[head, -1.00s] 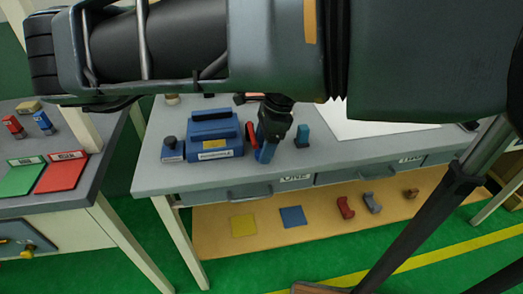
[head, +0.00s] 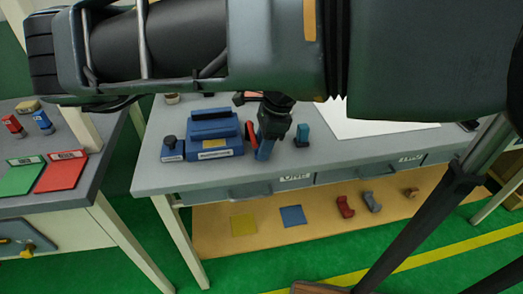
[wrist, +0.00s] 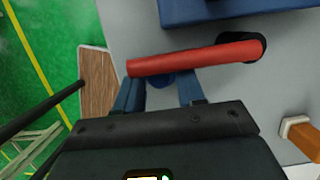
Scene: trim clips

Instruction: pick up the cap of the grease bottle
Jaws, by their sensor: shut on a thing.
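My gripper (head: 265,152) is low over the bench, right of a blue box. In the wrist view its two blue fingers (wrist: 160,92) stand apart around a small rounded blue thing (wrist: 161,80). A red tapered tube with a black wide end (wrist: 195,57) crosses over the fingertips and hides most of the blue thing. I cannot tell whether the blue thing is the grease bottle's cap. The red tube also shows in the head view (head: 250,133), just left of my gripper. No grease bottle can be clearly made out.
The blue box (head: 214,145) and a small blue block with a black knob (head: 172,150) stand left of my gripper. A small teal piece (head: 302,134) stands to its right. A white sheet (head: 375,120) lies farther right. The lower shelf (head: 330,228) holds coloured squares and small parts.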

